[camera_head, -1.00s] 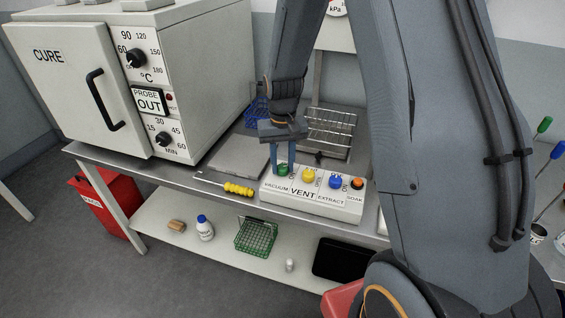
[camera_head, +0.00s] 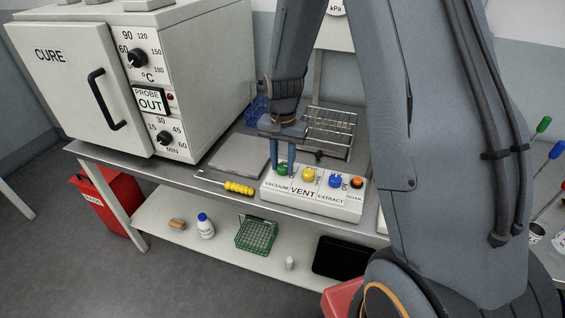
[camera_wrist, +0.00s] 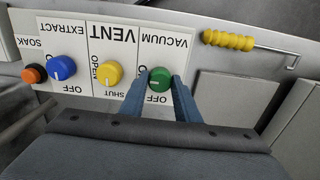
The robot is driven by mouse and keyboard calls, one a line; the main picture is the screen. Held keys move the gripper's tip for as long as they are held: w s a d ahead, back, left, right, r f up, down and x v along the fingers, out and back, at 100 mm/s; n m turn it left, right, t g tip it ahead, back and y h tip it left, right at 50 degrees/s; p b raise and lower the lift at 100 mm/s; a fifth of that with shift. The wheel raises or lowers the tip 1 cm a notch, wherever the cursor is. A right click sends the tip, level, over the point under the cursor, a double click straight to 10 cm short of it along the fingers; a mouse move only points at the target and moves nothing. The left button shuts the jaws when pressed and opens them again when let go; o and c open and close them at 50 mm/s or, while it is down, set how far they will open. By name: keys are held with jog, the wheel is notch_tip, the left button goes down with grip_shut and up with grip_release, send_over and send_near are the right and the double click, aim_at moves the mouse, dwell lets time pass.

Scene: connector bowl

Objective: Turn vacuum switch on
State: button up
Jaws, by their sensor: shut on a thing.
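The vacuum switch is a green knob (camera_head: 282,168) at the left end of the white control panel (camera_head: 318,208), above the VACUUM label. In the wrist view the green knob (camera_wrist: 159,78) sits between the fingertips of my gripper (camera_wrist: 160,84). The gripper is shut on it, a finger on each side. The knob's white mark lies roughly sideways, pointing left in the wrist view, toward a label partly hidden by a finger. The OFF label is below the knob in that view. My gripper (camera_head: 282,160) also shows over the panel in the head view.
A yellow knob (camera_head: 308,174), blue knob (camera_head: 335,181) and orange button (camera_head: 357,183) share the panel. A yellow-handled tool (camera_head: 239,188) lies left of it. A wire rack (camera_head: 330,128) stands behind, and the CURE oven (camera_head: 75,85) is at far left.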

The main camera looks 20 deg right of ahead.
aim_at(283, 165)
jog(key=shift+w+r, duration=0.1)
jog(key=o, duration=1)
jog(key=shift+o, duration=0.2)
jog(key=shift+r+b, duration=1.05)
jog(key=shift+r, duration=2.8)
